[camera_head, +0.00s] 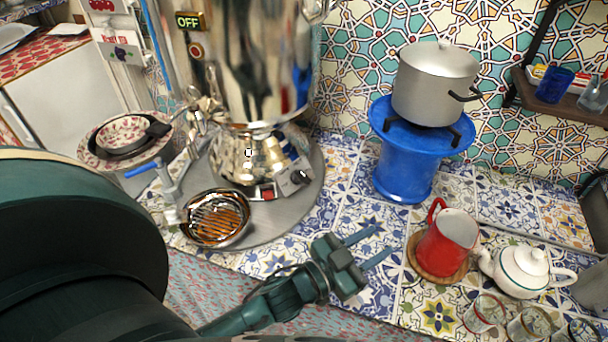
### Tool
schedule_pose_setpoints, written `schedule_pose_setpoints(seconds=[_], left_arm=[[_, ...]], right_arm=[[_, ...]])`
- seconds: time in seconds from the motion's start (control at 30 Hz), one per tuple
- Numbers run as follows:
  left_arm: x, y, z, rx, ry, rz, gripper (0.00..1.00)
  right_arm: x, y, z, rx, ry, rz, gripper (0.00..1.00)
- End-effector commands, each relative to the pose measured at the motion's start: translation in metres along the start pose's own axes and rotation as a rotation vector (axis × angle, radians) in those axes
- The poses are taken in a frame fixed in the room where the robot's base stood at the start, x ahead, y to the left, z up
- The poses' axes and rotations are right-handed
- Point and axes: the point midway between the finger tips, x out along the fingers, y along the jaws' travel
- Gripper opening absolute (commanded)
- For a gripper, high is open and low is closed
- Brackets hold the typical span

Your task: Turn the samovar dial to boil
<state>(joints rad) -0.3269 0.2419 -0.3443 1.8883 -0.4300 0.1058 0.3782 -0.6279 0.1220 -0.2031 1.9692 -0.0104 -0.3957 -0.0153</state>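The samovar (262,75) is a tall shiny metal urn at the upper left of centre, its top cut off by the frame. A small control box (287,184) sits at the front of its base. It carries a dark round knob (299,177), which looks like the dial, and a red switch (267,193). The dial's setting is too small to read. My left gripper (370,246) is in front of the samovar, below and to the right of the dial. Its two fingers are spread apart, point right and hold nothing. My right gripper is not in view.
The samovar stands on a round grey tray (300,213) with a strainer bowl (216,218) at its front. A blue stand (404,170) bears a grey pot (433,82). A red pitcher (446,245), a white teapot (522,269) and glasses (484,313) stand at the right.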

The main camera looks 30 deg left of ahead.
Motion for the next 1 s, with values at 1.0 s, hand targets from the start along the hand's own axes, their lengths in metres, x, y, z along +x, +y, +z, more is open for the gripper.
schedule_pose_setpoints(seconds=[1.0], left_arm=[[0.041,-0.186,0.026,1.128,-1.262,0.892,0.35]], right_arm=[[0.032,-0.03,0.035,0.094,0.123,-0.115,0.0]])
